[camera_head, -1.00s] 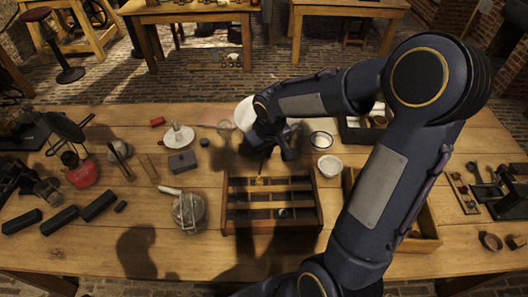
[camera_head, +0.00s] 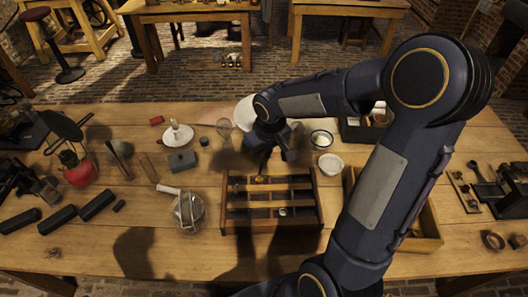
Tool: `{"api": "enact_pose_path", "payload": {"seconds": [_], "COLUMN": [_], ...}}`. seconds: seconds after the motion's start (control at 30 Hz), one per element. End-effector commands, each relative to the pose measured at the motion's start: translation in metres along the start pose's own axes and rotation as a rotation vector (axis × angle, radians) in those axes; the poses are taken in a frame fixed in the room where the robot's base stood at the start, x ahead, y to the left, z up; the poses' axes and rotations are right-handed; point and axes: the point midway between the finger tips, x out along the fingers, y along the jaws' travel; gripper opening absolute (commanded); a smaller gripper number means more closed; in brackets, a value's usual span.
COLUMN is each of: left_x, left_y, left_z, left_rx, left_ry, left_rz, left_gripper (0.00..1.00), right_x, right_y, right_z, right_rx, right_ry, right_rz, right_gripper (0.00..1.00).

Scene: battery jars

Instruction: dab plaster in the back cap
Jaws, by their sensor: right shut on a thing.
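My right gripper (camera_head: 263,162) comes in from the right over the back edge of the wooden rack (camera_head: 272,231). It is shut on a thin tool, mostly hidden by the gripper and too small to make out. Its lower end points down at the rack's back row, by a small brownish spot (camera_head: 261,179) that may be the back cap. I cannot tell whether tool and spot touch. A small round cap (camera_head: 282,211) sits nearer the front of the rack. A white bowl (camera_head: 330,164) stands right of the rack, and a dish with pale contents (camera_head: 321,138) stands behind it. My left gripper is out of view.
A glass jar (camera_head: 189,209) stands left of the rack, with a grey block (camera_head: 182,161) and a candle holder (camera_head: 176,134) behind. Dark bars (camera_head: 97,205) lie at the left. A wooden tray (camera_head: 421,238) is partly hidden behind my right arm. The front table strip is clear.

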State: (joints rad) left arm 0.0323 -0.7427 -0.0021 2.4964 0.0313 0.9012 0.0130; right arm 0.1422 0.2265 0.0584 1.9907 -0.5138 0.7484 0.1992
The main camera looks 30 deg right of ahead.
Motion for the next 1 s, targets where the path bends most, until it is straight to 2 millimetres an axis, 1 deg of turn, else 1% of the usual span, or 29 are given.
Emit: {"api": "enact_pose_path", "payload": {"seconds": [0.6, 1.0], "left_x": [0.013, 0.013], "left_y": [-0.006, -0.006], "left_z": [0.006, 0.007], "left_rx": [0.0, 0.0], "left_ry": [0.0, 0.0], "left_rz": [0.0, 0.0], "left_gripper": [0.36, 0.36], "right_x": [0.017, 0.017], "right_y": [0.0, 0.0], "right_z": [0.004, 0.004], "right_rx": [0.0, 0.0], "right_ry": [-0.001, 0.0], "right_rz": [0.0, 0.0], "right_gripper": [0.0, 0.0]}}
